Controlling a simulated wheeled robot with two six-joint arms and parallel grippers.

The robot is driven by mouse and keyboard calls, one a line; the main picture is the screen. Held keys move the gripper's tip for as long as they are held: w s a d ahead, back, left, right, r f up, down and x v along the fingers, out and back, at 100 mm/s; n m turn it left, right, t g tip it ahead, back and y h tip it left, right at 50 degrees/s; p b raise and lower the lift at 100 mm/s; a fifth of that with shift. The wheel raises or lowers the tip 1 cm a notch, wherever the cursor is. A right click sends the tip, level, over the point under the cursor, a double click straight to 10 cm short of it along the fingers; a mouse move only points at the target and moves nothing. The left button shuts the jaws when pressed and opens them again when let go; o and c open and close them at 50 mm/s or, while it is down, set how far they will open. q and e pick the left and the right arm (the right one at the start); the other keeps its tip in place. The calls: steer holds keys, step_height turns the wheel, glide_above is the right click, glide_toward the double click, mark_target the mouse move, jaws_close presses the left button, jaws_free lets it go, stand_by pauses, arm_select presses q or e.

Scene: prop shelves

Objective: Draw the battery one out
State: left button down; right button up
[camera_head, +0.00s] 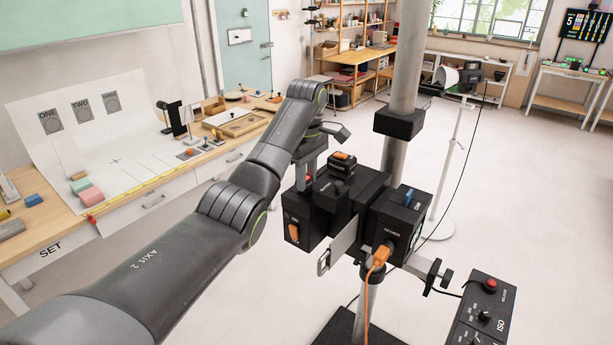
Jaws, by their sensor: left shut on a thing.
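A black camera-like rig (378,190) is mounted on a grey pole. My left gripper (309,178) reaches down onto the left part of its top. The gripper is shut on a dark block that I take to be battery one, which is mostly hidden by the fingers and blends with the black housing. I cannot tell how deep it sits. Just to the right, a black block with an orange tab (342,160) stands upright on the rig, apart from the fingers. My right gripper is not in view.
An orange cable (376,262) plugs into the rig's front, below a blue tab (409,197). A metal plate (338,246) and a clamp (432,272) stick out nearby. A control box with a red button (490,285) stands lower right. A workbench (150,195) is at left.

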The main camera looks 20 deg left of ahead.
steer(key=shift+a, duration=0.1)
arm_select(q)
steer(key=c, duration=1.1)
jaws_free()
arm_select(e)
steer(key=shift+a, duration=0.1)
arm_select(q)
steer(key=shift+o, duration=0.2)
